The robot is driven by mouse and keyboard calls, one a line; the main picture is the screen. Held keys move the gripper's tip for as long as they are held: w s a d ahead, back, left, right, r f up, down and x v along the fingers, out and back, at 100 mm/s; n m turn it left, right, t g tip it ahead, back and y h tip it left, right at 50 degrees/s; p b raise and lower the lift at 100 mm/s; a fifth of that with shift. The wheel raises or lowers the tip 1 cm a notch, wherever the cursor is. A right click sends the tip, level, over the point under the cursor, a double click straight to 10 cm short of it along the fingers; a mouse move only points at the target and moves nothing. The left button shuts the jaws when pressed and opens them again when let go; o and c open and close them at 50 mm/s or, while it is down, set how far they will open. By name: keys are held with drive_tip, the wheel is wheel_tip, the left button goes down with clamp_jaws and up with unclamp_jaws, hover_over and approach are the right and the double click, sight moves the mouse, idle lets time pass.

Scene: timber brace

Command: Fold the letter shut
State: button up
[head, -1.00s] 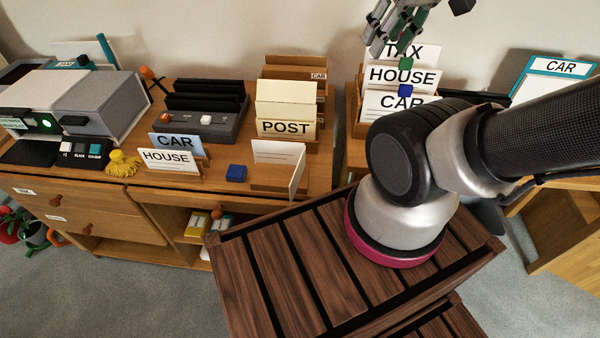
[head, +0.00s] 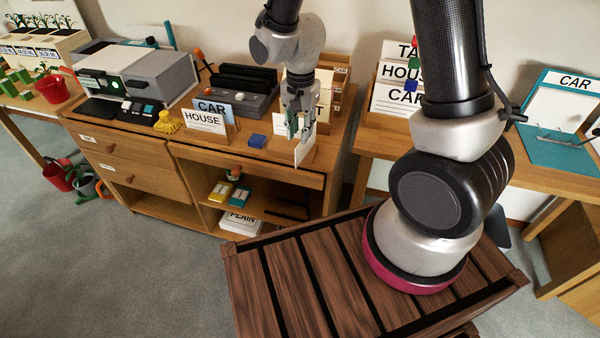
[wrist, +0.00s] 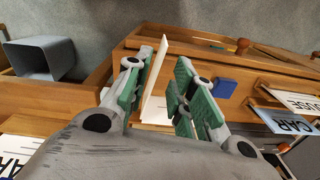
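The letter (head: 305,148) is a white folded sheet at the front edge of the wooden desk. One panel juts upright towards me; my gripper hides most of the rest in the head view. In the wrist view the letter's panel (wrist: 154,88) stands edge-on between the fingers, nearer the left finger. My gripper (head: 298,130) points down over the letter. It also shows in the wrist view (wrist: 168,68), with its green-padded fingers apart on either side of the panel. Whether the left finger touches the panel is unclear.
A blue block (head: 257,141) lies just left of the letter. HOUSE (head: 205,121) and CAR (head: 213,107) cards stand further left. A dark slotted device (head: 245,90) is behind. A slatted wooden crate (head: 300,275) stands in front of the desk.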

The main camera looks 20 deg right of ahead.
sight(297, 166)
drive_tip(key=f, duration=0.5)
drive_tip(key=s+a+f, duration=0.1)
drive_tip(key=f, duration=0.2)
drive_tip(key=shift+f, duration=0.9)
drive_tip(key=shift+c, duration=0.2)
clamp_jaws()
drive_tip(key=shift+w, duration=0.1)
